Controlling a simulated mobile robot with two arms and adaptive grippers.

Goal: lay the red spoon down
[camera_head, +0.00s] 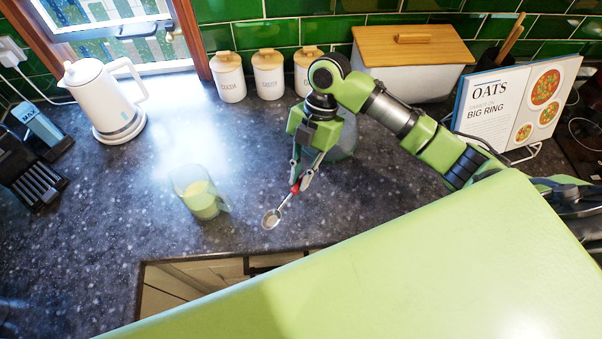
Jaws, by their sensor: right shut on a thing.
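The red spoon has a red handle and a metal bowl (271,219). My right gripper (300,184) is shut on the red handle, with its fingers pointing down. The spoon slants down to the left from the fingers, its bowl near the front edge of the dark speckled worktop (110,215). I cannot tell whether the bowl touches the worktop. Most of the handle is hidden between the fingers. My left gripper is not in view.
A glass mug with yellowish contents (202,197) stands left of the spoon. A clear glass bowl (343,140) is partly hidden behind my right gripper. A white kettle (104,98), canisters (268,75) and a bread bin (412,60) stand farther back. The worktop's left middle is clear.

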